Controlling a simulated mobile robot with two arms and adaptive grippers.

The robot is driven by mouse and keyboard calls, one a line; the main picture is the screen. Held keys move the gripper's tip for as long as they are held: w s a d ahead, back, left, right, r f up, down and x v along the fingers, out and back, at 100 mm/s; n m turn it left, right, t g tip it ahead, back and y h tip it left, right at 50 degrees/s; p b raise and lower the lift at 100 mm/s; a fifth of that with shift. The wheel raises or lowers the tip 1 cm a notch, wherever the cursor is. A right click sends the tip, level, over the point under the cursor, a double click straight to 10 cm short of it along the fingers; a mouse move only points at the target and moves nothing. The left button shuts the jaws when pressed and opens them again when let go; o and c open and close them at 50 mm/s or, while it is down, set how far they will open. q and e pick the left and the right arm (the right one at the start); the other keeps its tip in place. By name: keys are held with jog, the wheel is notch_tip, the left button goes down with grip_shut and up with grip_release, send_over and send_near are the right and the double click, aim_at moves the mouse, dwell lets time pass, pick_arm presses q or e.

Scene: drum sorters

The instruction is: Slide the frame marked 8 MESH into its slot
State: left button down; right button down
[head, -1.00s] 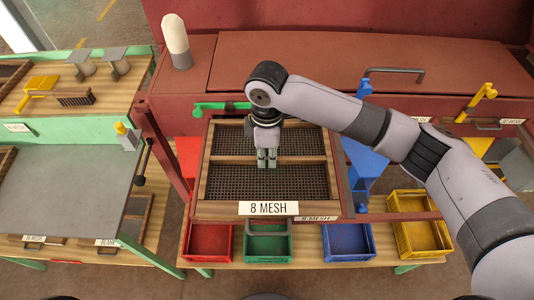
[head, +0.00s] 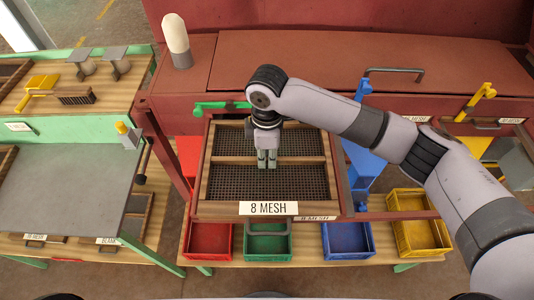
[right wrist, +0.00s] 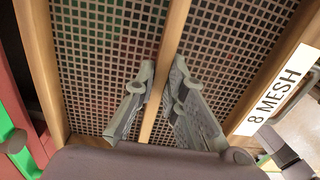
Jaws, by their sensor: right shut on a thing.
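The frame marked 8 MESH (head: 225,205) is a wooden frame with dark wire mesh and a wooden bar across its middle. It lies roughly level in front of the red machine, its label facing me. My right gripper (head: 266,160) comes down from above and is shut on the frame's middle bar. In the right wrist view the two fingers (right wrist: 160,105) sit on either side of the bar (right wrist: 172,50). The slot edges around the frame are largely hidden, so I cannot tell how far in it is. My left gripper is not in view.
The red machine (head: 300,60) stands behind, with a green lever (head: 222,106) near the frame's back left. Red (head: 208,242), green (head: 267,243), blue (head: 348,241) and yellow (head: 421,237) bins stand below. A grey-topped bench (head: 65,185) is at left.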

jog(key=shift+f, duration=1.05)
jog(key=c, duration=1.6)
grip_release()
jog(key=shift+o, duration=0.2)
notch_tip(320, 180, up, 12)
jog(key=shift+w, duration=0.15)
